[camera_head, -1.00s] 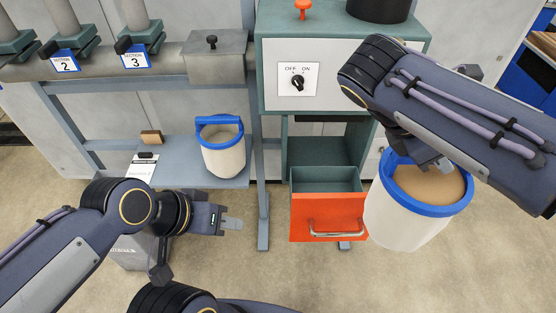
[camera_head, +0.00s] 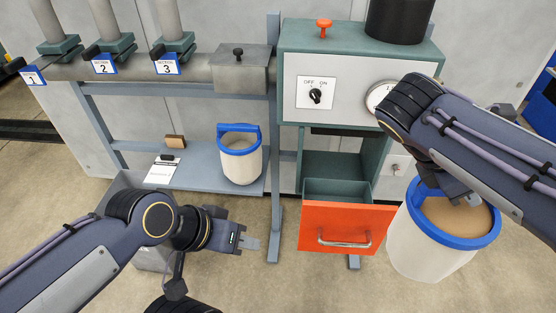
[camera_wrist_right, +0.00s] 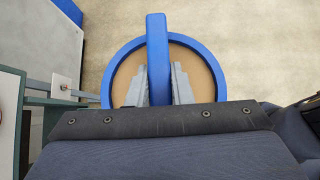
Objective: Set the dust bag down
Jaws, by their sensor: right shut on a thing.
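A dust bag (camera_head: 432,250), a white bucket-like bag with a blue rim and brown dust inside, hangs at the right, beside the open drawer. My right gripper (camera_head: 468,193) is above its rim; in the right wrist view it is shut on the bag's blue handle (camera_wrist_right: 157,45), one finger on each side. A second white bag with blue rim and handle (camera_head: 240,164) stands upright on the grey-blue shelf (camera_head: 200,181). My left gripper (camera_head: 248,243) is empty in front of the shelf. Its finger gap cannot be made out.
The orange drawer (camera_head: 345,222) stands open below the cabinet with the OFF/ON switch (camera_head: 316,96). A brown block (camera_head: 175,142) and a white paper (camera_head: 160,173) lie on the shelf left of the second bag. Bare floor (camera_head: 325,280) shows in front.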

